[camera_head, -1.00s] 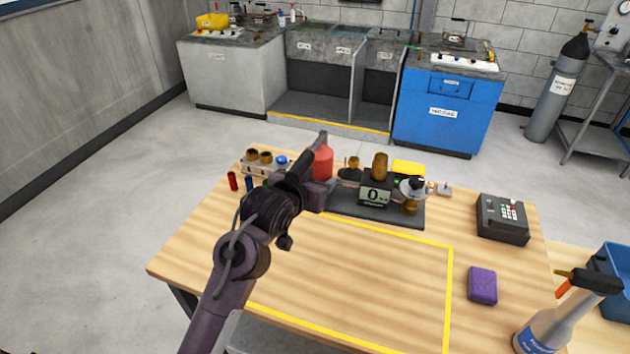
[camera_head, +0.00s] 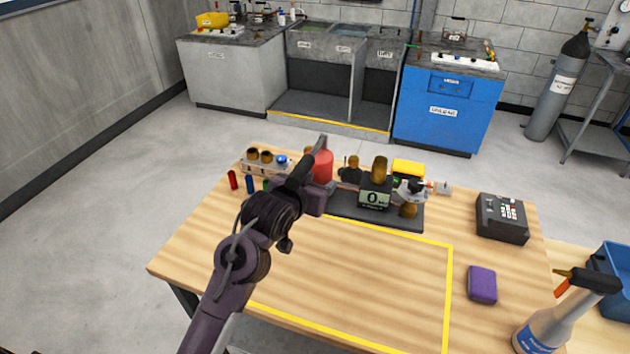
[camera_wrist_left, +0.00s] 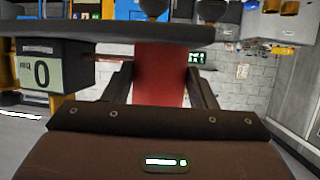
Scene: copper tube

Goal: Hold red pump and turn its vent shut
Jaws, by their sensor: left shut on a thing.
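The red pump (camera_head: 323,167) is a red cylinder at the back of the wooden table, at the left end of the dark tray. My left gripper (camera_head: 317,160) reaches over from the left and partly hides it. In the left wrist view the red body (camera_wrist_left: 159,75) sits between the two dark fingers (camera_wrist_left: 160,88), which are shut on it. The pump's vent cannot be made out. My right gripper is not in view.
A dark tray (camera_head: 385,214) holds a display reading 0 (camera_head: 374,194), brown-topped parts and a white-and-grey fitting (camera_head: 410,188). A keypad box (camera_head: 502,218), purple block (camera_head: 482,285) and spray bottle (camera_head: 545,325) stand right. The yellow-outlined area is mostly clear.

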